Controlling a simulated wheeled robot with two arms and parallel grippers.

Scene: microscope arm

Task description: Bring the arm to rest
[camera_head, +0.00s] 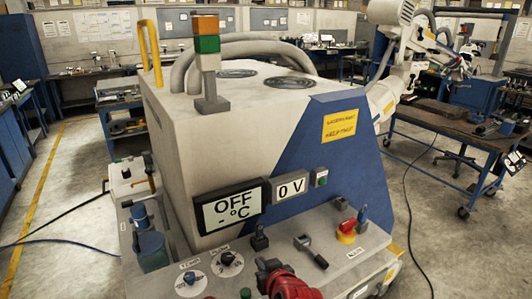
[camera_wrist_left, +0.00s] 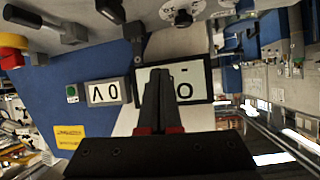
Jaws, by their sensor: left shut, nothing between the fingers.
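A white jointed arm (camera_head: 388,95) stands behind the machine at the upper right of the head view. Whether it is the arm meant is not clear. The grey and blue machine (camera_head: 170,120) fills the middle, with a screen (camera_head: 230,209) reading "OFF - °C" and a smaller one (camera_head: 290,187) reading "0 V". My left gripper (camera_head: 268,268), red and black, is at the bottom over the control panel. In the left wrist view its black fingers (camera_wrist_left: 160,75) are together and empty, covering part of the large screen (camera_wrist_left: 198,85). My right gripper is not in view.
The control panel (camera_head: 235,262) carries dials, a black lever (camera_head: 308,250) and a red knob on yellow (camera_head: 346,231). A signal lamp (camera_head: 207,45) stands on top. Workbenches (camera_head: 440,125) stand at the right. A cable (camera_head: 408,210) lies on the open floor.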

